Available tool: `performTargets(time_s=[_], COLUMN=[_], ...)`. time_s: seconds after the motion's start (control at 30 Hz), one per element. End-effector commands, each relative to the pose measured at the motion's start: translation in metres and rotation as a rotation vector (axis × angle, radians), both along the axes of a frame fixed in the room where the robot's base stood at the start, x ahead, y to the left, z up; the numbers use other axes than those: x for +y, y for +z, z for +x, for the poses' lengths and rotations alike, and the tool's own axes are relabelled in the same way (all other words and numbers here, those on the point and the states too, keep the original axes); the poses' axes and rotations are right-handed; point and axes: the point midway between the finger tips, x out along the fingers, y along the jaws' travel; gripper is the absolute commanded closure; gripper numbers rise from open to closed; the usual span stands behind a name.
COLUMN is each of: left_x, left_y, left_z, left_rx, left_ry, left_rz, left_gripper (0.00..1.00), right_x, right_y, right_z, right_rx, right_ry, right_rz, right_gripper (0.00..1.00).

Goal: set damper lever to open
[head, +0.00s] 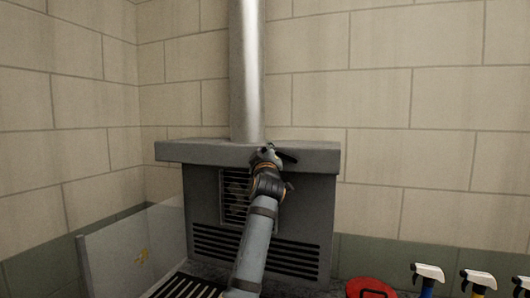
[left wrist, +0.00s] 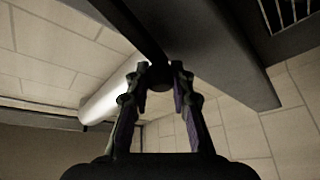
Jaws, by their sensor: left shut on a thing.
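The damper lever (head: 287,153) is a dark bar at the front edge of the grey hood, below the metal flue pipe (head: 247,75). My left gripper (head: 268,155) is at the lever, and its arm covers part of the grille below. In the left wrist view the two fingers (left wrist: 160,84) are closed around the dark round end of the lever (left wrist: 140,25), whose bar runs up and to the left. The lever's pivot and any open or shut marks cannot be made out. My right gripper is not in view.
The grey hood (head: 190,151) overhangs a cabinet with slotted vents (head: 210,246). A clear panel (head: 115,255) stands at the lower left. A red round object (head: 370,288) and spray bottles (head: 428,274) are at the lower right. Block walls stand behind.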

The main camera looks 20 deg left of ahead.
Motion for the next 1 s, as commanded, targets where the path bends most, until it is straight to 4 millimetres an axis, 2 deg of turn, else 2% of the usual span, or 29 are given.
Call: performTargets(time_s=[0.47,0.73,1.0], left_x=[-0.003,-0.013,-0.023], left_y=[0.009,0.028,0.046], left_z=[0.000,-0.001,-0.001], left_rx=[-0.005,-0.013,-0.021], left_ry=[-0.001,0.000,0.000], left_rz=[0.086,0.299,0.554], left_gripper=[1.00,1.00,1.00], right_x=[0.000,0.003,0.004], right_y=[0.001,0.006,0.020], right_z=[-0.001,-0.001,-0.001], right_rx=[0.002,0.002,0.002], right_ry=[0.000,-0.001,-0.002], right_rz=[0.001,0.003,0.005], right_gripper=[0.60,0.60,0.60])
